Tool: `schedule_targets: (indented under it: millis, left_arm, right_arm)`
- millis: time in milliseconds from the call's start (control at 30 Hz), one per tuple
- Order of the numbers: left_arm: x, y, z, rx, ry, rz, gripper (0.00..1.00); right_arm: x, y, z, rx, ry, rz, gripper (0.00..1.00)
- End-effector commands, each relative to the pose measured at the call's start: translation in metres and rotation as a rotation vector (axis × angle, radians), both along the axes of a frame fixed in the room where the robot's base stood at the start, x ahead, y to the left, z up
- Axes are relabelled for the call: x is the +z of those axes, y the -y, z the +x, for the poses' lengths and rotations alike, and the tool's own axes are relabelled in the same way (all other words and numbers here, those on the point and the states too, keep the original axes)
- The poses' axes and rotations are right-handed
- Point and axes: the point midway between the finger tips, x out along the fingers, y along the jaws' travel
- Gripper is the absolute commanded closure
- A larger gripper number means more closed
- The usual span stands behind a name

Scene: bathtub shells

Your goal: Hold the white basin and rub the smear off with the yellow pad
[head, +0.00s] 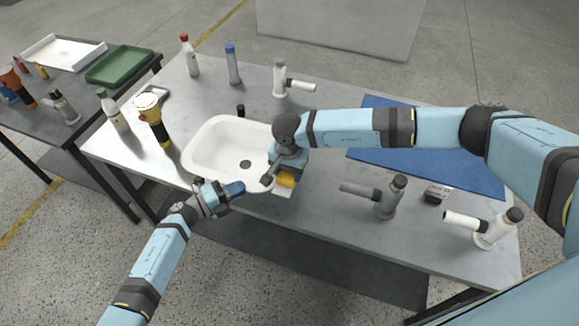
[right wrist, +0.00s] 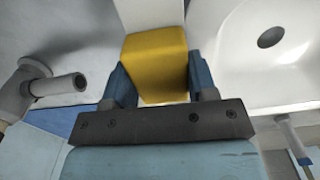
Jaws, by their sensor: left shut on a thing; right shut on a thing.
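The white basin (head: 212,146) sits near the front edge of the grey table, with a dark drain hole in its floor. My left gripper (head: 238,188) is shut on the basin's front rim. My right gripper (head: 284,176) is shut on the yellow pad (head: 287,180), just right of the basin's right rim. In the right wrist view the pad (right wrist: 156,65) sits between the fingers, with a white piece beyond it, and the basin (right wrist: 235,75) is to the right. I cannot make out a smear; my right arm hides part of the basin's right side.
A grey tap (head: 383,196) and a white tap (head: 490,230) stand to the right. A blue mat (head: 435,160) lies behind them, partly under my right arm.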

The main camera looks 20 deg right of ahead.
Motion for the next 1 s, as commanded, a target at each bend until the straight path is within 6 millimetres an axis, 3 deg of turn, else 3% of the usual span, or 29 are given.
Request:
schedule_targets:
  millis: [333,733,900,1000]
  left_arm:
    - [0.0,0.0,0.0,-0.001,0.001,-0.001,1.0]
    - [0.0,0.0,0.0,-0.001,0.001,-0.001,1.0]
    - [0.0,0.0,0.0,-0.001,0.001,-0.001,1.0]
    - [0.0,0.0,0.0,-0.001,0.001,-0.001,1.0]
  right_arm:
    - [0.0,-0.026,0.021,-0.002,0.001,0.002,0.67]
    - [0.0,0.006,-0.004,-0.001,0.0,0.0,0.67]
    - [0.0,-0.007,-0.016,0.002,0.0,0.001,0.67]
    - [-0.001,-0.014,-0.008,0.0,0.001,0.001,0.67]
